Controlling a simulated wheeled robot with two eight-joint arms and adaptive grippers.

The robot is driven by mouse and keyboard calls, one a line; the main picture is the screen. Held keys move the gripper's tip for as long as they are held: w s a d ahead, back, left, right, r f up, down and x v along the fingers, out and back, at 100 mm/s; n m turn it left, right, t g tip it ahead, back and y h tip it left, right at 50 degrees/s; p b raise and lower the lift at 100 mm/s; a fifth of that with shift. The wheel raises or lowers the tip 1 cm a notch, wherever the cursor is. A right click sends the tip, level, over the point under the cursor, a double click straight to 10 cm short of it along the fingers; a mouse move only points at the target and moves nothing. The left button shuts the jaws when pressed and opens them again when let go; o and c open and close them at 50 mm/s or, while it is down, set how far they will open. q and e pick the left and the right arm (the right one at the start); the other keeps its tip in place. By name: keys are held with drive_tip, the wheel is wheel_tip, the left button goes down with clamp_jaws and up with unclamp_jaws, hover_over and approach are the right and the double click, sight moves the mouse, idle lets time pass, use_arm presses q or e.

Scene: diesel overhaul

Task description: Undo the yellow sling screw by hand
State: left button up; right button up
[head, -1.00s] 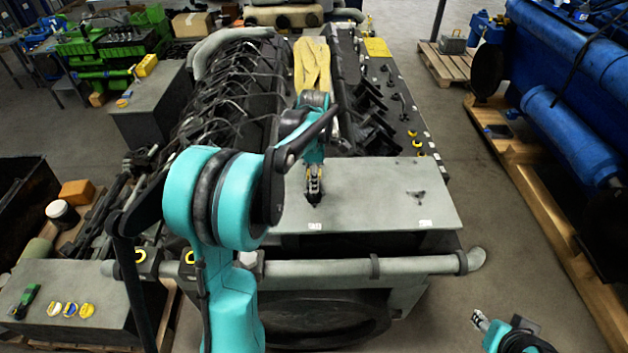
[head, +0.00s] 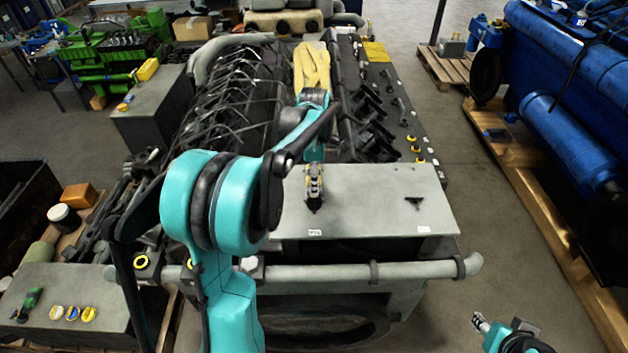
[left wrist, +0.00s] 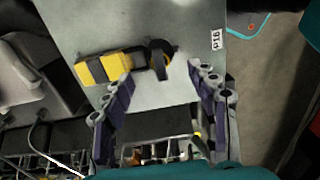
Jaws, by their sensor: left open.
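My left gripper (head: 314,192) hangs over the grey top plate (head: 365,190) at the near end of the engine. In the left wrist view the left gripper (left wrist: 161,73) is open, its two purple-grey fingers apart. I cannot tell which of these is the sling screw. A yellow sling (head: 312,68) lies farther back on the engine. My right gripper (head: 481,322) is low at the right, away from the engine.
A second dark fitting (head: 414,202) is on the plate to the right. White labels (head: 424,229) mark its front edge. A grey pipe (head: 415,268) crosses in front. A blue engine (head: 570,140) stands on a wooden pallet at right, with clear floor between.

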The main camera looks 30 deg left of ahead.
use_arm(q)
wheel_tip(320, 180, up, 3)
drive_tip(key=shift+f+p, duration=0.15)
drive_tip(key=shift+p, duration=0.45)
drive_tip(key=shift+f, duration=0.1)
